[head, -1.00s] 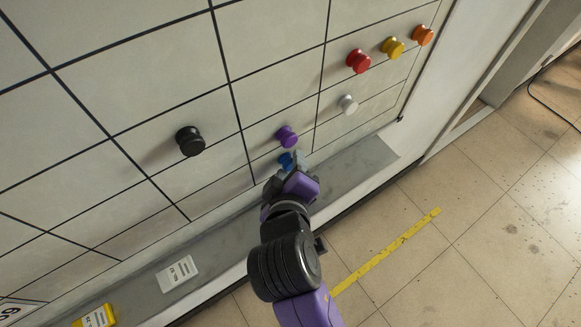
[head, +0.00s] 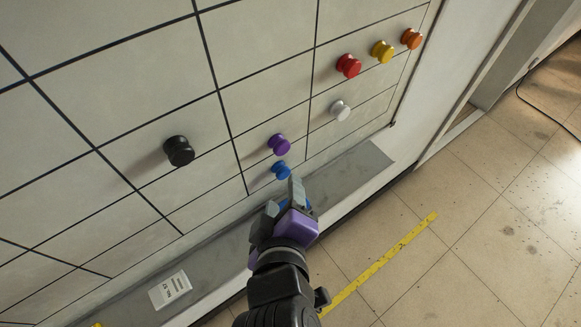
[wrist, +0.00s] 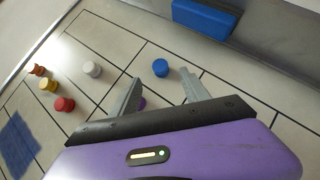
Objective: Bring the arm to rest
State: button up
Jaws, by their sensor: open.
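My gripper (head: 283,196) is open and empty, near the lower edge of the gridded white board (head: 270,35). Its fingers point toward the blue knob (head: 281,170) and stand apart from it. In the wrist view the blue knob (wrist: 160,67) shows just beyond and between the open fingertips (wrist: 160,78). The purple knob (head: 278,144) sits just above the blue one; in the wrist view it is partly hidden by my gripper.
White (head: 340,111), red (head: 348,66), yellow (head: 382,51) and orange (head: 411,39) knobs are at right, a black knob (head: 179,151) at left. A grey ledge (head: 350,172) runs below, bearing a white label (head: 171,290) and a blue block (wrist: 205,17). Open floor lies right.

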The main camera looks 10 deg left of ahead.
jog(key=a+r+t+y, duration=0.1)
jog(key=a+r+y, duration=0.2)
jog(key=a+r, duration=0.15)
jog(key=s+d+f+m+h+b, duration=0.2)
jog(key=s+d+f+m, duration=0.2)
jog(key=s+d, duration=0.3)
jog(key=s+d+f+m+t+h+b, duration=0.1)
jog(key=s+d+f+m, duration=0.3)
jog(key=d, duration=1)
jog(key=s+d+f+m+t+h+b, duration=0.1)
jog(key=s+d+f+m+h+b, duration=0.2)
jog(key=s+d, duration=0.8)
notch_tip(320, 180, down, 2)
jog(key=m, duration=0.2)
jog(key=shift+m, duration=0.4)
